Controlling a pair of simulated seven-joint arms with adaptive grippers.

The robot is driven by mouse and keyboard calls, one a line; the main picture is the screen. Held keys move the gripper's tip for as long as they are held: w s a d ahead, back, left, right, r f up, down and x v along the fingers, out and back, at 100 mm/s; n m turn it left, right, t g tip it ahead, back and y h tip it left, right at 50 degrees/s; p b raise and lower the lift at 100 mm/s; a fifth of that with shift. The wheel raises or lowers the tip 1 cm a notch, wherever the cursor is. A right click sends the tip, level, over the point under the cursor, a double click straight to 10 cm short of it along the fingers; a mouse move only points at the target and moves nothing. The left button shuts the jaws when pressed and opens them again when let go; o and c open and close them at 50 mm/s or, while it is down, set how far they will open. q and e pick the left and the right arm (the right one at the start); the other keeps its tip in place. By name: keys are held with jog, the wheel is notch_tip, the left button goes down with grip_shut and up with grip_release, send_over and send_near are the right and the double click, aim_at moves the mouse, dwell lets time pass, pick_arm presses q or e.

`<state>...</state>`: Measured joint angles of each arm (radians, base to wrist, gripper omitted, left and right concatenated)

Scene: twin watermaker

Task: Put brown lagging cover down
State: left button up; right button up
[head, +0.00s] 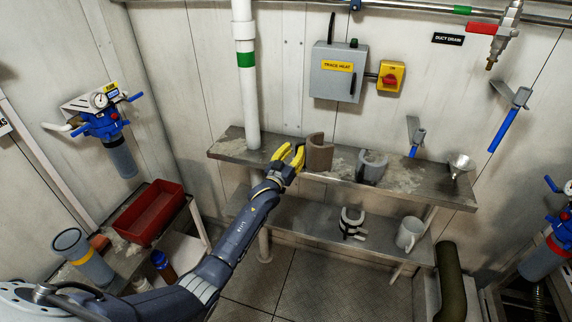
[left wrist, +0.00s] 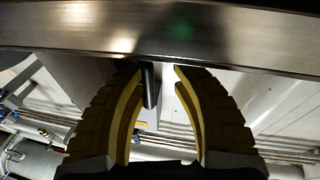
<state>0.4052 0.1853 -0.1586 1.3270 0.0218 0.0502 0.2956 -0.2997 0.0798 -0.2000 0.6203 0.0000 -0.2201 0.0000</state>
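The brown lagging cover (head: 319,157) stands upright on the upper metal shelf (head: 428,190), its open slot at the top. My left gripper (head: 291,156) is just left of it at the shelf, its yellow fingers spread, with nothing seen between them in the head view. In the left wrist view the fingers (left wrist: 158,75) are apart below a broad metal edge. A dark upright strip shows between them there; I cannot tell what it is. The brown cover cannot be made out in that view. My right gripper is not in view.
A grey lagging cover (head: 372,167) and a metal funnel (head: 460,164) stand farther right on the upper shelf. A white pipe (head: 248,100) rises at its left end. The lower shelf holds a black-and-white clamp-like piece (head: 352,223) and a mug (head: 409,234). A red tray (head: 148,213) is at left.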

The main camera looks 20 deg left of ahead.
pick_arm(q)
jog(key=v, duration=1)
jog(key=s+f+g+y, duration=0.1)
jog(key=s+f+g, duration=0.15)
jog(key=f, duration=0.85)
jog(key=s+f+g, duration=0.2)
jog(key=s+f, duration=0.2)
jog(key=f, duration=0.8)
jog(key=s+f+m+g, duration=0.1)
jog(key=s+f+g, duration=0.2)
jog(key=s+f, duration=0.65)
jog(key=s+f+g, duration=0.2)
jog(key=s+f, duration=0.5)
jog(key=f, duration=0.6)
jog(key=s+f+m+g, duration=0.1)
jog(key=s+f+g, duration=0.2)
jog(key=s, duration=1.1)
jog(key=s+d+f+m+g+y, duration=0.1)
jog(key=s+f+g, duration=0.2)
jog(key=s+f, duration=0.6)
jog(key=s+f+g, duration=0.3)
jog(key=s+f, duration=0.4)
jog(key=s, duration=1.4)
jog(key=shift+d+m, duration=0.2)
jog(key=shift+m, duration=0.2)
